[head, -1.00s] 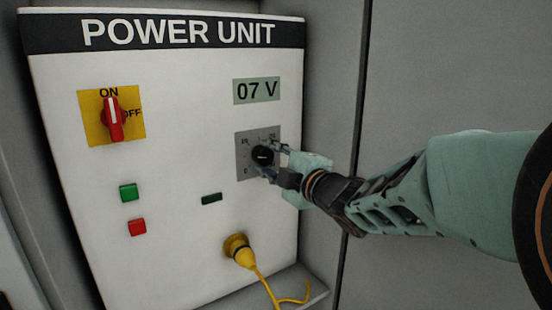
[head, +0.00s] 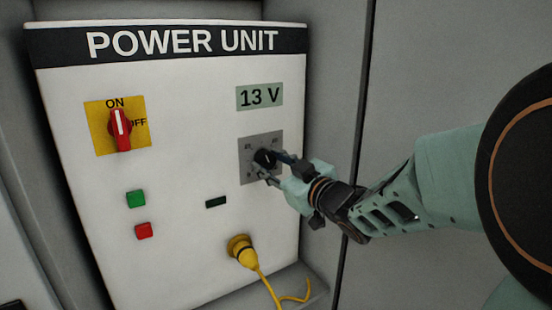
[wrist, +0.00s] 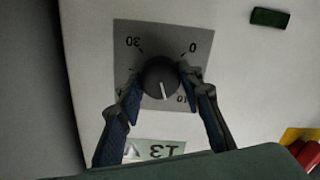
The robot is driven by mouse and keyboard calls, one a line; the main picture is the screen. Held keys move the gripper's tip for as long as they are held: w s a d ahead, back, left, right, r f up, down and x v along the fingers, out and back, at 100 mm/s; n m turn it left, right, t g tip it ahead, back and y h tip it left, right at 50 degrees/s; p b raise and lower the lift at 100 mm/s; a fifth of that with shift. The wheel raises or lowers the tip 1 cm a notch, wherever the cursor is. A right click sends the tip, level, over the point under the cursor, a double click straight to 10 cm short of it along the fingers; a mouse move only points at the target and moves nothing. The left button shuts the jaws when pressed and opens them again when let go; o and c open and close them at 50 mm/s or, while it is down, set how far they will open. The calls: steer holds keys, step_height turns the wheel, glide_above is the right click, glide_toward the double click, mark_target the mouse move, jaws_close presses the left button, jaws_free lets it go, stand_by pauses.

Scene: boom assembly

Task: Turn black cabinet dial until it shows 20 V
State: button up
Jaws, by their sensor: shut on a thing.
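The black dial (head: 264,158) sits on a grey scale plate (head: 246,146) on the white power unit panel. The display (head: 259,96) above it reads 13 V. My gripper (head: 270,167) is shut on the dial, with one finger on each side of it. In the wrist view, the dial (wrist: 161,78) lies between my gripper's fingertips (wrist: 160,86), and its white mark points down and slightly right, near the 10. The wrist view also shows the plate (wrist: 125,40) with 0 and 30 readable, and the display (wrist: 155,149) upside down and partly hidden.
A red ON/OFF switch (head: 121,130) on a yellow plate is at the left, at ON. Green (head: 136,199) and red (head: 144,230) buttons are below it. A yellow plug (head: 241,250) with a cable is under the dial. A grey wall (head: 450,60) stands at the right.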

steer(key=m+p, duration=0.2)
steer(key=m, duration=0.4)
steer(key=shift+r+p, duration=0.15)
steer(key=shift+p, duration=0.25)
steer(key=m+p, duration=0.2)
steer(key=m, duration=0.4)
steer(key=shift+m+y+p, duration=0.3)
steer(key=shift+p, duration=0.1)
steer(key=o, duration=1.2)
steer(key=shift+c, duration=0.2)
steer(key=shift+f, duration=0.2)
steer(key=v, duration=0.7)
steer(key=shift+s+d, duration=0.2)
